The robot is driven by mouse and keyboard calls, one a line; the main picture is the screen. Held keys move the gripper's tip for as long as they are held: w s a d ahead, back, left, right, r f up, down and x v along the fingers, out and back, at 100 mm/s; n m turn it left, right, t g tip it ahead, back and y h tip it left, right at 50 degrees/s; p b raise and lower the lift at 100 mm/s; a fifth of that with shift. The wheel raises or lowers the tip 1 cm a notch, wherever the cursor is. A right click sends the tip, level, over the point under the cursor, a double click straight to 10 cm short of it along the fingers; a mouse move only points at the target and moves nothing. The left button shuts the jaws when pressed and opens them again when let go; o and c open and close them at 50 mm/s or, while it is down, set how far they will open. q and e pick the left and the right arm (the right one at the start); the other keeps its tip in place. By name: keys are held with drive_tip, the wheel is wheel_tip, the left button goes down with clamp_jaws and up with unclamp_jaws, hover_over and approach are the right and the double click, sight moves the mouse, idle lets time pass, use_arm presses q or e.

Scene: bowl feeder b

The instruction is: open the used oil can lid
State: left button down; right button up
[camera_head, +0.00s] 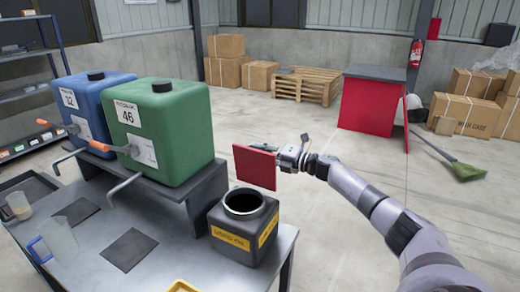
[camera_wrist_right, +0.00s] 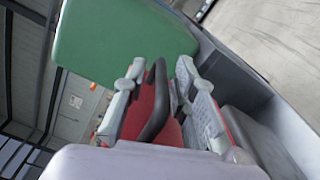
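The used oil can (camera_head: 243,226) is a dark grey square can with yellow labels, upright on the table. Its round top opening is uncovered. My right gripper (camera_head: 282,161) holds a red square lid (camera_head: 254,167) on edge, above the can and apart from it. In the right wrist view, my right gripper (camera_wrist_right: 161,85) has its two fingers on either side of the lid's dark curved handle (camera_wrist_right: 155,108). The red lid (camera_wrist_right: 139,112) shows behind the fingers there. My left gripper is not in view.
A green tank (camera_head: 165,130) and a blue tank (camera_head: 88,100) with taps stand on a raised shelf left of the can. Jugs (camera_head: 58,240) and a dark mat (camera_head: 128,249) lie on the grey table. Open floor is to the right, with a red stand (camera_head: 372,103) farther back.

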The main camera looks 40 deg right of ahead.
drive_tip(key=shift+w+d+f, duration=0.1)
drive_tip(key=shift+s+d, duration=0.1)
drive_tip(key=shift+s, duration=0.15)
drive_tip(key=v, duration=1.1)
drive_tip(key=shift+s, duration=0.25)
drive_tip(key=shift+f, duration=0.1)
drive_tip(key=shift+d, duration=0.1)
idle(0.3)
